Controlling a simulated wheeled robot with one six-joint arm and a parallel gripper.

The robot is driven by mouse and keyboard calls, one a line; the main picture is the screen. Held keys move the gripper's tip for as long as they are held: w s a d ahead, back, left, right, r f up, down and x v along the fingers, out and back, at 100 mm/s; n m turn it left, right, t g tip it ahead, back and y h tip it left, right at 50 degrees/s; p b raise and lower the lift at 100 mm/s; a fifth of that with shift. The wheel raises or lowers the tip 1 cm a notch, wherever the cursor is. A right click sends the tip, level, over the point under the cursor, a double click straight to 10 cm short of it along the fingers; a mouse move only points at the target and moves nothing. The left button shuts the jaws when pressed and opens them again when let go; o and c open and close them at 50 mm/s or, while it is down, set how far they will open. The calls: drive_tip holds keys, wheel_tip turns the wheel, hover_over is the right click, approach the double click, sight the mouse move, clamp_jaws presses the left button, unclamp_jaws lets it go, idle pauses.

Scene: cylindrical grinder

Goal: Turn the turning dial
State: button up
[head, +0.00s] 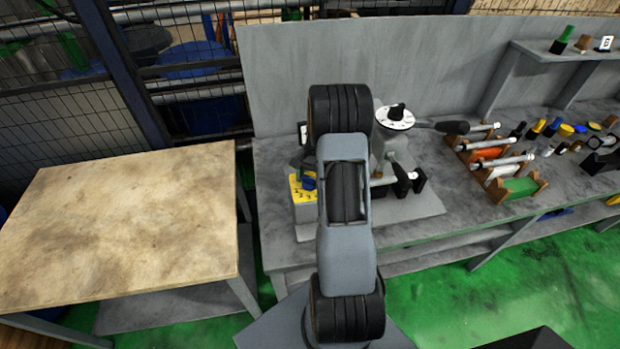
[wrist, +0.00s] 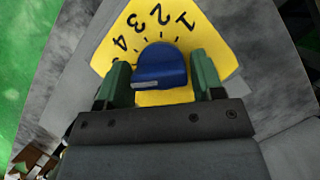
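The blue dial knob (wrist: 161,65) stands on a yellow plate (wrist: 213,45) marked with the numbers 1 to 4 in the wrist view. My gripper (wrist: 160,78) has its two green fingers on either side of the knob. The fingers look slightly apart from it, with a narrow gap at the right; contact is hard to tell. In the head view the yellow plate (head: 298,194) and blue knob (head: 309,182) show just left of my arm, which hides part of the machine and most of my gripper.
A white round dial with a black knob (head: 396,117) sits on the grinder at the right of my arm. Black handles (head: 408,180) stick out below it. Racks with tools (head: 500,165) stand farther right on the grey bench. A wooden-topped table (head: 120,225) at the left is bare.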

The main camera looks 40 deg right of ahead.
drive_tip(key=c, duration=0.6)
drive_tip(key=shift+o, duration=0.2)
drive_tip(key=shift+f+m+b, duration=0.1)
drive_tip(key=shift+m+b, duration=0.35)
drive_tip(key=shift+m, duration=0.25)
drive_tip(key=shift+t, duration=0.3)
drive_tip(key=o, duration=0.9)
drive_tip(key=shift+y, duration=0.3)
drive_tip(key=b+v, duration=0.2)
drive_tip(key=v, duration=1.2)
drive_tip(key=shift+a, duration=0.1)
